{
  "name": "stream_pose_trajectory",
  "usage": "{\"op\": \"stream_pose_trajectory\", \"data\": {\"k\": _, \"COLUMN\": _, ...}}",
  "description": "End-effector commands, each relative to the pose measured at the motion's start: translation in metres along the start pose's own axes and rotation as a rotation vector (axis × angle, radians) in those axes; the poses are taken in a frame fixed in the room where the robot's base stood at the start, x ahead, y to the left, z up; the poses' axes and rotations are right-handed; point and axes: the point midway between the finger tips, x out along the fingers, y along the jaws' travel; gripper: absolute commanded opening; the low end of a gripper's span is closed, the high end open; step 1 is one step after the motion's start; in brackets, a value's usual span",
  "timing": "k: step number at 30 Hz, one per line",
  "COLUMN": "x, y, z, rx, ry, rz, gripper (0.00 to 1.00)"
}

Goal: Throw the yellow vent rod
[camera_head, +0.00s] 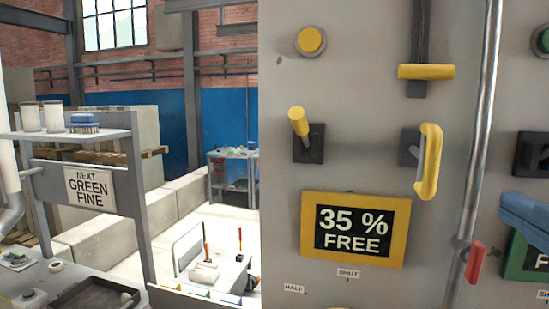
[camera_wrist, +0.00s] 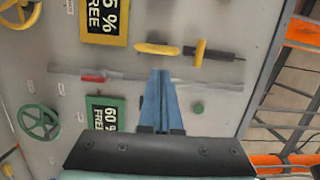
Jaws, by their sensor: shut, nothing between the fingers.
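A yellow T-shaped handle (camera_head: 426,72) sits at the lower end of a dark vertical slot or rod on the grey panel; it also shows in the wrist view (camera_wrist: 200,52). Below it is a yellow D-shaped handle (camera_head: 430,165), and to the left a yellow-knobbed lever (camera_head: 299,122) tilts up from a dark plate. I cannot tell for certain which is the vent rod; the T-handle fits best. My gripper (camera_head: 504,202), with blue fingers, is at the right edge, right of the metal pipe. In the wrist view my gripper (camera_wrist: 160,73) is shut, empty and apart from the yellow handles.
A metal pipe (camera_head: 482,125) with a red handle (camera_head: 474,262) runs down the panel between the yellow controls and my gripper. A yellow-framed display (camera_head: 353,260) reads 35 % FREE. Green controls, including a wheel (camera_wrist: 38,122), lie nearby. A shelf (camera_head: 85,135) and workbench stand left.

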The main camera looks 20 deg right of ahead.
Motion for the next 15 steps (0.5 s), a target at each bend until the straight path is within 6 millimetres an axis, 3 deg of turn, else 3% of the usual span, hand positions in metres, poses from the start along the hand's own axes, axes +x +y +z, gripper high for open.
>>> {"op": "stream_pose_trajectory", "data": {"k": 8, "x": 0.008, "y": 0.0, "z": -0.006, "rx": 0.042, "ry": 0.009, "rz": 0.028, "gripper": 0.0}}
{"op": "stream_pose_trajectory", "data": {"k": 12, "x": 0.024, "y": -0.001, "z": -0.006, "rx": 0.043, "ry": 0.009, "rz": 0.029, "gripper": 0.0}}
{"op": "stream_pose_trajectory", "data": {"k": 15, "x": 0.048, "y": 0.003, "z": -0.006, "rx": 0.04, "ry": 0.008, "rz": 0.028, "gripper": 0.0}}
